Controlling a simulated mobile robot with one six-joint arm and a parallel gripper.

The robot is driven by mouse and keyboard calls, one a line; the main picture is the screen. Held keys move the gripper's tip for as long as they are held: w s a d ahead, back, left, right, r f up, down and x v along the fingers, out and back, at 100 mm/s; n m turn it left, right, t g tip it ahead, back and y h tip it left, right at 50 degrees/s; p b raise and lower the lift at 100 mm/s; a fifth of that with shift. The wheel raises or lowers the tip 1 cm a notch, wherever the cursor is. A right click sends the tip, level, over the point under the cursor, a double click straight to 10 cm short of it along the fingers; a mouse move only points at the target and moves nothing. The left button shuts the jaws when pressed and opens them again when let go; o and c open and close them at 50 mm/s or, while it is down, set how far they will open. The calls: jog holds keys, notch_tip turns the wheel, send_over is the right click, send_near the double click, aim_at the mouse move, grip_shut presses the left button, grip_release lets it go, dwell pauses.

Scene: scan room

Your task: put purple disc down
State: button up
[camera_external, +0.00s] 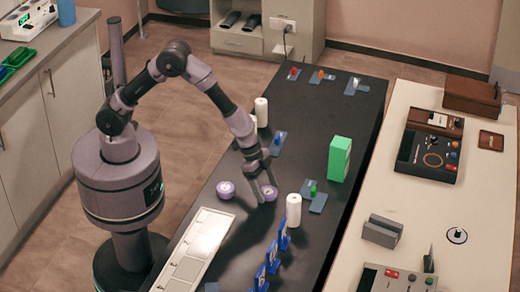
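One purple disc (269,194) is between the fingertips of my gripper (268,194), low over the dark table. The fingers point down and flank the disc, seeming to touch its sides. Whether its underside touches the table is too small to tell.
The dark table (318,113) also bears a white cylinder (293,211) just right of my gripper, another white cylinder (261,112) behind, a green box (339,158), a white panel (200,245), blue stands (273,257) and small blue-grey holders (314,197). Bare table lies between the discs.

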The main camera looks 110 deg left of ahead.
jog(key=s+d+r+m+p, duration=0.15)
jog(key=s+r, duration=0.35)
jog(key=r, duration=0.5)
jog(key=s+r+p, duration=0.3)
jog(key=s+r, duration=0.2)
jog(key=r, duration=0.5)
jog(key=s+r+y, duration=0.1)
jog(key=s+r, duration=0.2)
jog(key=s, duration=0.4)
jog(key=s+r+t+y, duration=0.1)
jog(key=s+r, duration=0.1)
jog(key=s, duration=0.5)
jog(key=s+r, duration=0.3)
jog(key=s, duration=0.4)
jog(key=shift+s+a+r+m+y, duration=0.2)
jog(key=shift+r+m+y, duration=0.15)
jog(key=shift+y, duration=0.05)
